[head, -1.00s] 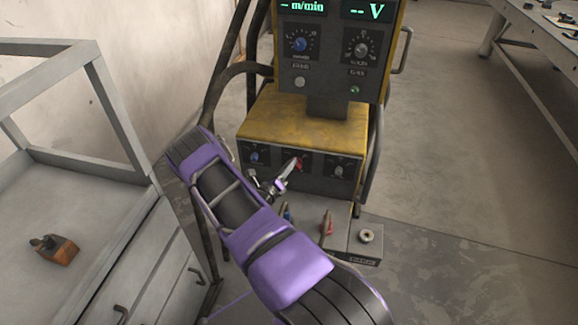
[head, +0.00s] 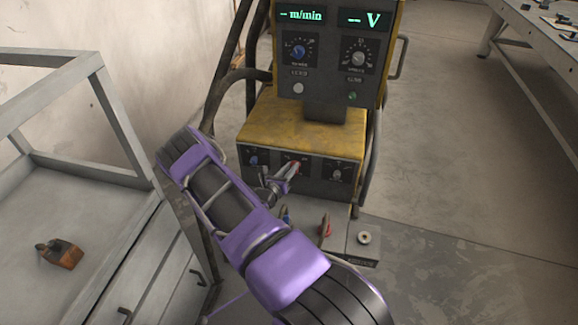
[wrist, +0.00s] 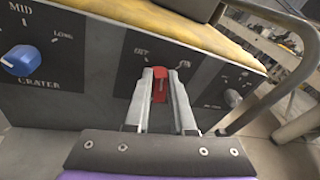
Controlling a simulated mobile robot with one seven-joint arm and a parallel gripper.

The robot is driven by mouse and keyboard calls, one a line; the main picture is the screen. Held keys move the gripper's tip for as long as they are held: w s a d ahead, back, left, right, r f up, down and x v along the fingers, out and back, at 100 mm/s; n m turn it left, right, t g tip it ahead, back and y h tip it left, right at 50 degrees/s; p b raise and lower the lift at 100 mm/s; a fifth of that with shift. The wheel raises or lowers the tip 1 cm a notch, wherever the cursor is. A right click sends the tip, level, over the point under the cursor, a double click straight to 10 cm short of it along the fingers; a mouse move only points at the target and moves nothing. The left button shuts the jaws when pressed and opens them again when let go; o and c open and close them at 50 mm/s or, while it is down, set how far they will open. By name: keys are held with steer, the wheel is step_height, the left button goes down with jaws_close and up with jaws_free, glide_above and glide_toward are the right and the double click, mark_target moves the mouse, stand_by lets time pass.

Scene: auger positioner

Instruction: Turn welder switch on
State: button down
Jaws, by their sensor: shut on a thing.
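The yellow and black welder (head: 300,130) stands in the middle of the head view. Its red switch (wrist: 159,73) sits at the centre of the lower front panel, between an off mark on the left and an on mark on the right. My gripper (wrist: 160,78) is shut on the red switch, with one finger on each side of it. In the head view my gripper (head: 290,168) reaches the panel from the front left and hides most of the switch.
A blue crater knob (wrist: 21,60) lies left of the switch and a grey knob (wrist: 233,98) right of it. A metal handle bar (wrist: 285,85) curves at the right. A grey cabinet (head: 85,195) stands at the left. Clear floor lies to the right.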

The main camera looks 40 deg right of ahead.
steer(key=shift+s+d+f+m+t+y+p, duration=0.1)
steer(key=shift+s+d+m+t+y+p, duration=0.35)
steer(key=shift+m+p, duration=0.95)
steer(key=shift+s+r+m+t+y+p, duration=0.15)
steer(key=shift+m+y+p, duration=0.65)
steer(key=shift+m, duration=1.05)
steer(key=shift+s+d+f+m+t+y+p, duration=0.2)
steer(key=shift+m+t+y+p, duration=0.25)
steer(key=shift+m+p, duration=0.95)
steer(key=shift+m, duration=0.25)
steer(key=c, duration=0.8)
jaws_free()
steer(key=shift+o, duration=0.2)
steer(key=v, duration=1.7)
steer(key=shift+s+p, duration=0.2)
steer(key=shift+p, duration=0.1)
